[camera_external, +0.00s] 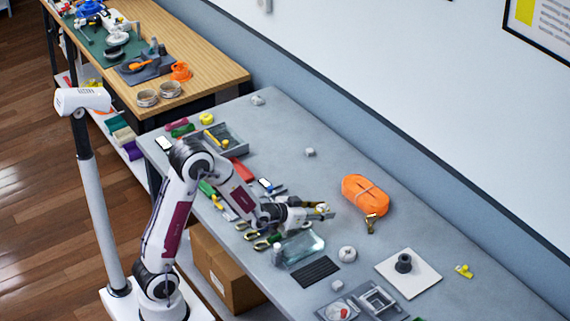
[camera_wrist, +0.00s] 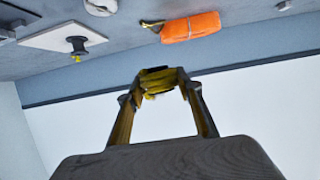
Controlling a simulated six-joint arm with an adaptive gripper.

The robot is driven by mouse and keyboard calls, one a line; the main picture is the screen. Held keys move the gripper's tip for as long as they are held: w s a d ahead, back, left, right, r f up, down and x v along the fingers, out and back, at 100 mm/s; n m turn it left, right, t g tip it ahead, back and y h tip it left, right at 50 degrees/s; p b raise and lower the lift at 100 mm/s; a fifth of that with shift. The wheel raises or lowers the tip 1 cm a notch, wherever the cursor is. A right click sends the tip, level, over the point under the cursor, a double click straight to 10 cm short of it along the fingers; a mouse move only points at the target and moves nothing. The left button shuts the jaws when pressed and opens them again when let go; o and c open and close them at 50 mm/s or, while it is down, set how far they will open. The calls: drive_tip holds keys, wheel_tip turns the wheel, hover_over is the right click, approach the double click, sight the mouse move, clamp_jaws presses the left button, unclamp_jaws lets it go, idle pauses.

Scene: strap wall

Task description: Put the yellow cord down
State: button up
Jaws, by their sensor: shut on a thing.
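My gripper (camera_wrist: 163,75) is shut on the yellow cord (camera_wrist: 155,83), a small dark-banded yellow bundle between the fingertips in the wrist view. In the external view my gripper (camera_external: 322,211) is above the grey bench, left of the orange strap bundle; the cord is too small to make out there. The grey bench (camera_external: 420,225) lies below, and the gripper appears clear of its surface.
The orange strap bundle (camera_external: 364,193) with a metal buckle lies right of my gripper. A clear tray (camera_external: 304,246) and a dark ribbed mat (camera_external: 316,271) are below it in the picture. A white plate (camera_external: 425,275) carries a black spool (camera_external: 403,263). Bare bench lies around the bundle.

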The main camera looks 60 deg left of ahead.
drive_tip(key=shift+a+r, duration=0.1)
drive_tip(key=shift+a, duration=0.9)
drive_tip(key=shift+d, duration=0.15)
